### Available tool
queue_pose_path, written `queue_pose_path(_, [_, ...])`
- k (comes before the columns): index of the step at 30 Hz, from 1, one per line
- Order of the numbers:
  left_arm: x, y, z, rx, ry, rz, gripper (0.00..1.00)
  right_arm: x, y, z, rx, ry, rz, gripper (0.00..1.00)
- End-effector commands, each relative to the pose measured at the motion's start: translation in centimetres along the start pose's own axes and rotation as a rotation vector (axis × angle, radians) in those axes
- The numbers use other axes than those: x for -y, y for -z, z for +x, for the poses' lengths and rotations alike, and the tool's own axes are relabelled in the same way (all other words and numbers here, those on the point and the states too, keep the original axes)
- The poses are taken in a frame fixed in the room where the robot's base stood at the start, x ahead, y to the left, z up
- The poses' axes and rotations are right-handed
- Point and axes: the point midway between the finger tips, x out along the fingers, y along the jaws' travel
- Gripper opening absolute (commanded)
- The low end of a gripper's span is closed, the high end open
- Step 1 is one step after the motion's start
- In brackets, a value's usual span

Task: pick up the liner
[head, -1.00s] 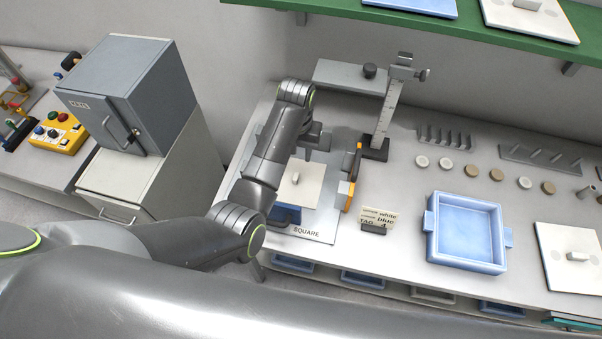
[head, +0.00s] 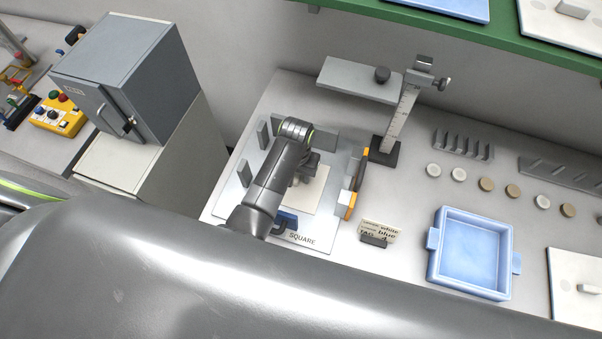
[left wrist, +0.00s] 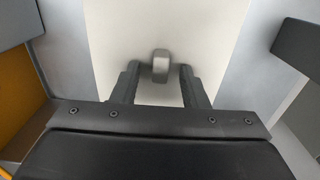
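A cream square plate with a small knob, which I take for the liner (head: 307,195), lies on the grey board marked SQUARE (head: 310,240). It also fills the middle of the left wrist view (left wrist: 215,40), with its grey knob (left wrist: 160,62). My left gripper (head: 306,168) is over this plate. In the left wrist view its two fingers (left wrist: 158,80) are open, one on each side of the knob, with gaps between. A blue part (head: 285,219) shows at the plate's front edge, partly behind my arm. My right gripper is not in view.
Grey upright blocks (head: 263,135) and an orange-and-grey piece (head: 351,205) stand around the plate. A height gauge (head: 402,115), label card (head: 380,230) and empty blue tray (head: 432,268) are to the right. A grey cabinet (head: 150,75) stands left.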

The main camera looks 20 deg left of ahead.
Motion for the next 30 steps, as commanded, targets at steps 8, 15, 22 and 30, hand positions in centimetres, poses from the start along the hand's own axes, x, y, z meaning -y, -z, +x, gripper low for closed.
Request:
queue_pose_path(8, [0.0, -0.1, 0.0, 0.001, 0.0, 0.0, 0.28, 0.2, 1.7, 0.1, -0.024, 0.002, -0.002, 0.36])
queue_pose_path(15, [0.0, 0.0, 0.0, 0.001, 0.0, 0.0, 0.0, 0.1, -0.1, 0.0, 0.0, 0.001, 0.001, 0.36])
queue_pose_path(22, [0.0, -0.1, 0.1, 0.002, 0.0, 0.0, 0.0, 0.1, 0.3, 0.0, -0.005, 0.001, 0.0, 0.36])
queue_pose_path(30, [-0.3, 0.9, -1.1, 0.001, 0.0, 0.002, 0.0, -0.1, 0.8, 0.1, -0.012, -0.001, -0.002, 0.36])
